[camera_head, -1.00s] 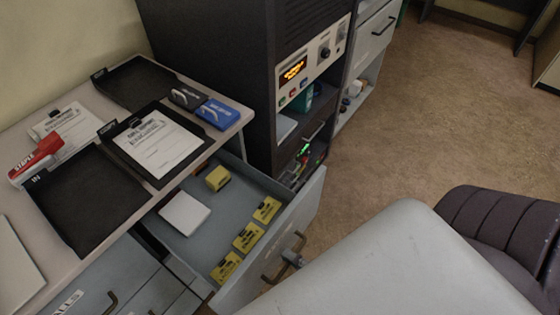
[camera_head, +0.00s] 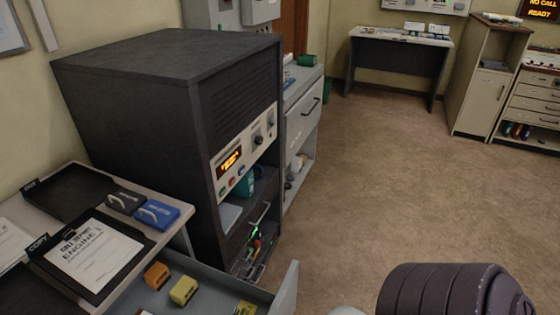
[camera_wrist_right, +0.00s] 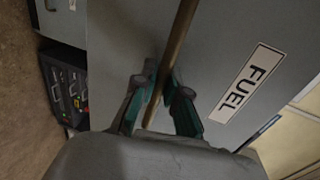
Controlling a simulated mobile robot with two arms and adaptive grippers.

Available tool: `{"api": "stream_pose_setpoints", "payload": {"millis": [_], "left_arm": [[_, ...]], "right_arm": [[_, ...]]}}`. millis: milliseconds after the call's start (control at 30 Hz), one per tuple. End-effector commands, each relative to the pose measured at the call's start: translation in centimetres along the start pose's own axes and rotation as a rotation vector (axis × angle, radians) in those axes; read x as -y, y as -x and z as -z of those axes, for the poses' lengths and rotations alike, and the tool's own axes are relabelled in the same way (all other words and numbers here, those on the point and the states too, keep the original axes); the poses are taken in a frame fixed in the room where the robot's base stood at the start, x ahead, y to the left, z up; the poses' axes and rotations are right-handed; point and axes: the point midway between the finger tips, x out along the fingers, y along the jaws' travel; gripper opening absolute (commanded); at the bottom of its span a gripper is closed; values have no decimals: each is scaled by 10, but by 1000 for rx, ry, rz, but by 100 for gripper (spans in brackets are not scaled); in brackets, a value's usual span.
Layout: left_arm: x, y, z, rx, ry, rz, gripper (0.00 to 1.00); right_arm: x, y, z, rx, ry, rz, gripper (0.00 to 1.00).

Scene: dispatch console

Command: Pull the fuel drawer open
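The fuel drawer (camera_wrist_right: 215,40) shows in the right wrist view as a grey front with a white FUEL label (camera_wrist_right: 247,82). My right gripper (camera_wrist_right: 160,85) has its fingers closed around the brass handle (camera_wrist_right: 180,30) of that front. In the head view an open grey drawer (camera_head: 285,290) stands out from the desk at the bottom, with an orange block (camera_head: 157,275) and a yellow block (camera_head: 184,290) in it. Its lower part and handle are cut off by the frame. Neither gripper shows in the head view now.
The desk top (camera_head: 180,240) holds black trays, a paper form (camera_head: 95,257) and a blue stamp-like item (camera_head: 158,213). A tall dark cabinet (camera_head: 150,110) stands behind. A dark padded chair (camera_head: 450,290) is at the lower right. The floor (camera_head: 400,180) beyond is clear.

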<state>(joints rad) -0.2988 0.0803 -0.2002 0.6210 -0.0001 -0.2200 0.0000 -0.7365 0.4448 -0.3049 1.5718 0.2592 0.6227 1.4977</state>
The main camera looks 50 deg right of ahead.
Motion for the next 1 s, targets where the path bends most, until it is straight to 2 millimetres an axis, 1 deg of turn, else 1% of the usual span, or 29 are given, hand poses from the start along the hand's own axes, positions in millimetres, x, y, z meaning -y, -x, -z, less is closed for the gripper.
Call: {"api": "stream_pose_setpoints", "payload": {"millis": [33, 100, 133, 400, 533, 667, 800, 1000], "left_arm": [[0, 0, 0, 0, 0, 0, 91], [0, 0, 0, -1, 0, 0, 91], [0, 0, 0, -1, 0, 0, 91], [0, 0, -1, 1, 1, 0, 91], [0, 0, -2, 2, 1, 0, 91], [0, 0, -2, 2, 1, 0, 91], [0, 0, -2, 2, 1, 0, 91], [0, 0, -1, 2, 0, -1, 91]], "right_arm": [[0, 0, 0, 0, 0, -1, 22], [0, 0, 0, 0, 0, -1, 34], [0, 0, 0, 0, 0, 0, 37], [0, 0, 0, 0, 0, 1, 37], [0, 9, 0, 0, -1, 0, 37], [-1, 32, 0, 2, -1, -4, 37], [-1, 63, 0, 1, 0, -4, 37], [0, 100, 0, 1, 0, -3, 37]]}}
